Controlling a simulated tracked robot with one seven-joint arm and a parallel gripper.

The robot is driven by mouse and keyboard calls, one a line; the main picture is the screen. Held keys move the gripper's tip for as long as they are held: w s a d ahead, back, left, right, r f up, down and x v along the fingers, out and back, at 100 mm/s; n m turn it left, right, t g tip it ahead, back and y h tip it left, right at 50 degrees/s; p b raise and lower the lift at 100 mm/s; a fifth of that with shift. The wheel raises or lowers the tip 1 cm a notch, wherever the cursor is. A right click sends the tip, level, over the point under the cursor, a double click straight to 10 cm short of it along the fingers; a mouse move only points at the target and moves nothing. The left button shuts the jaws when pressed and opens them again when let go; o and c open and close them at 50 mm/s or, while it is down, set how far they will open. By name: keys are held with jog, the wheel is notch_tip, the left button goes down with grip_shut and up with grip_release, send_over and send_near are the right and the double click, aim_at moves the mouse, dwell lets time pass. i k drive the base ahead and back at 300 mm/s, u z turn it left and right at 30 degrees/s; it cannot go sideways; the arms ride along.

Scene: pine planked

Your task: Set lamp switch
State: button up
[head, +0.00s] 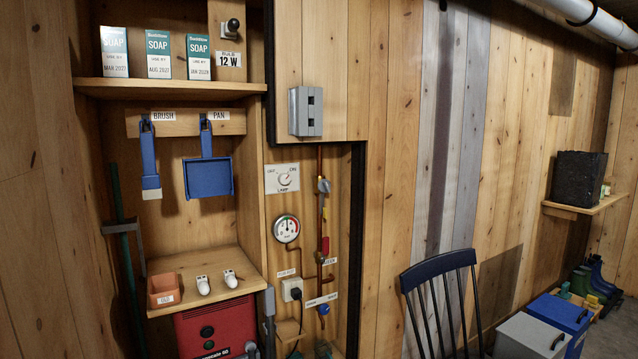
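The lamp switch (283,178) is a white plate with a round rotary knob, fixed to the plank wall in the recess left of centre in the head view. The word LAMP stands under the knob and ON at its upper right; the word at upper left is too small to read surely. The knob's mark seems to slant, but I cannot tell which setting it points to. Nothing touches the switch. My gripper is not in view.
A round gauge (286,229) and copper pipe (322,235) with valves sit below and right of the switch. A grey box (306,111) juts out above. A shelf (190,265) projects at lower left. A dark chair (441,285) stands at lower right.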

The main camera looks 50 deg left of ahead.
aim_at(284, 178)
jog(key=z, duration=0.2)
jog(key=i, duration=1.2)
jog(key=u, duration=2.9)
jog(key=i, duration=1)
jog(key=z, duration=0.1)
